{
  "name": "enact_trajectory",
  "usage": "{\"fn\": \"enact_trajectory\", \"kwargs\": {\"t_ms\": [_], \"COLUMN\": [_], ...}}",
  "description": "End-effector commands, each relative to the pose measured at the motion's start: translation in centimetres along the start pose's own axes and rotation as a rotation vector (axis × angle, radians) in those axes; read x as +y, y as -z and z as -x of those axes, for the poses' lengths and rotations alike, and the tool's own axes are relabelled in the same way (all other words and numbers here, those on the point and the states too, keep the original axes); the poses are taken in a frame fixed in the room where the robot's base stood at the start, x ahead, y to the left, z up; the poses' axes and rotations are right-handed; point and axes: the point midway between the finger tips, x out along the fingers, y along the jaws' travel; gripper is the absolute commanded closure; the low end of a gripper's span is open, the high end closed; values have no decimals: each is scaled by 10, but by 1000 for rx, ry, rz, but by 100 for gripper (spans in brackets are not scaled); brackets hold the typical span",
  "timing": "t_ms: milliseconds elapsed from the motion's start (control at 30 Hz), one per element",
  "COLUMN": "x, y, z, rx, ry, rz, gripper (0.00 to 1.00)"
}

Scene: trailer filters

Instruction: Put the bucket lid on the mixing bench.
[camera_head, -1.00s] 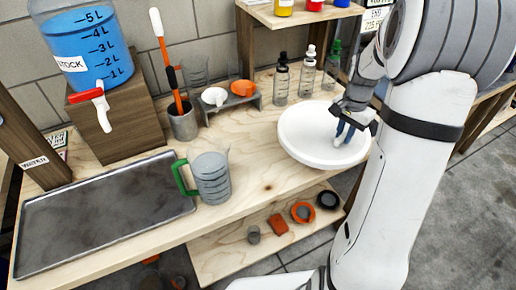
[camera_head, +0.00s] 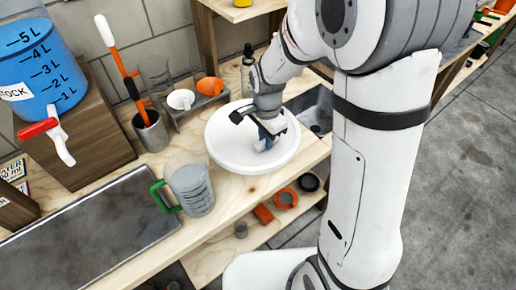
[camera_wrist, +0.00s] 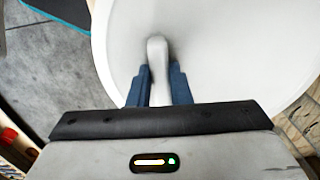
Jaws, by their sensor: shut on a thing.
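The bucket lid (camera_head: 225,140) is a white round disc with a raised rim. It is over the right part of the wooden mixing bench (camera_head: 235,205), close to the measuring jug; I cannot tell whether it touches the bench top. My gripper (camera_head: 266,138) is over the lid's middle, with its blue fingers shut on the lid's handle. In the wrist view the lid (camera_wrist: 240,50) fills most of the picture, and the blue fingers (camera_wrist: 159,85) stand on both sides of the white handle.
A clear measuring jug (camera_head: 190,188) with a green handle stands just left of the lid. A grey tray (camera_head: 95,235) covers the bench's left part. An orange-handled tool in a metal cup (camera_head: 152,132), a small rack and a dropper bottle (camera_head: 248,75) stand behind. A sink (camera_head: 318,108) is at right.

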Motion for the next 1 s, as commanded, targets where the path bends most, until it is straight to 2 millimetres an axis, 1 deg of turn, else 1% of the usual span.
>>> {"fn": "enact_trajectory", "kwargs": {"t_ms": [33,167,300,400,767,800,1000], "x": [0,-1,-1,-1,-2,-2,-2], "y": [-1,-2,-3,-3,-3,-3,-3], "z": [-6,-18,-38,-48,-53,-52,-52], "rx": [0,0,-1,0,1,1,1], "ry": [0,0,-2,0,3,2,2], "rz": [3,7,9,9,10,10,10], "gripper": [100,100,100,100,100,81,64]}}
